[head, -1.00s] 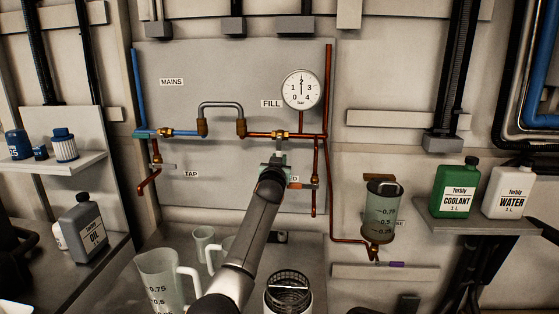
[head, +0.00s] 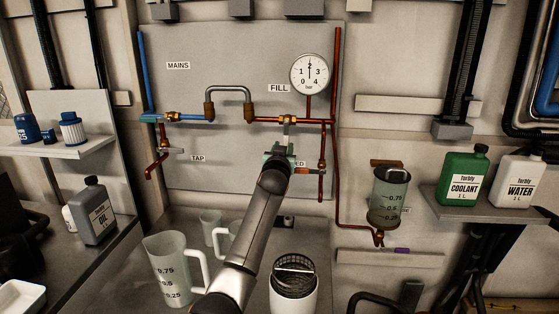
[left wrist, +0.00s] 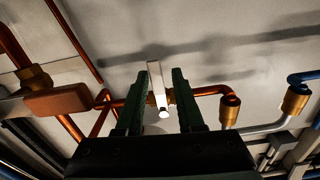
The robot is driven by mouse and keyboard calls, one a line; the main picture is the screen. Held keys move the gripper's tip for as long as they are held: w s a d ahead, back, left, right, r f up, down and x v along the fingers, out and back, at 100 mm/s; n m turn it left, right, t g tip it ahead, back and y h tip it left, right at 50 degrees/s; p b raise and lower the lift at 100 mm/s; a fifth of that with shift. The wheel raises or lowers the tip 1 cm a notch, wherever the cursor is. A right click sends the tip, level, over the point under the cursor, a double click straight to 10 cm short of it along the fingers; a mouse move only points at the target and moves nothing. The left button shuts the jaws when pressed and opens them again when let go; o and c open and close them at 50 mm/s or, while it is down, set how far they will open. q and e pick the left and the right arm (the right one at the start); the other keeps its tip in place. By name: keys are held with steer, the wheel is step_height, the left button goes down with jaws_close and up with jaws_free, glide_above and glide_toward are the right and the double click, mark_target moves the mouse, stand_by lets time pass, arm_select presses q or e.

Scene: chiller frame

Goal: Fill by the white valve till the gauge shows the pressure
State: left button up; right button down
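The round pressure gauge (head: 310,74) hangs on the panel at the FILL label (head: 279,88). Its needle points about straight up, near 2 bar. The fill valve (head: 288,120) sits in the copper pipe below the gauge. Its white lever (left wrist: 155,85) shows in the left wrist view, standing between my fingers. My left gripper (head: 279,150) is just below the valve in the head view. In the left wrist view its fingers (left wrist: 158,103) are apart on both sides of the lever, with narrow gaps visible. My right gripper is out of view.
A red-handled valve (head: 303,170) is close to the right of my gripper, by a partly hidden label. A grey hose loop (head: 229,90) links blue and copper pipes. A jug (head: 168,268) and a white canister (head: 294,300) stand on the bench below.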

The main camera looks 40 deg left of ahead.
arm_select(q)
steer(key=v, duration=1)
steer(key=shift+b, duration=0.45)
steer(key=shift+a+r, duration=0.1)
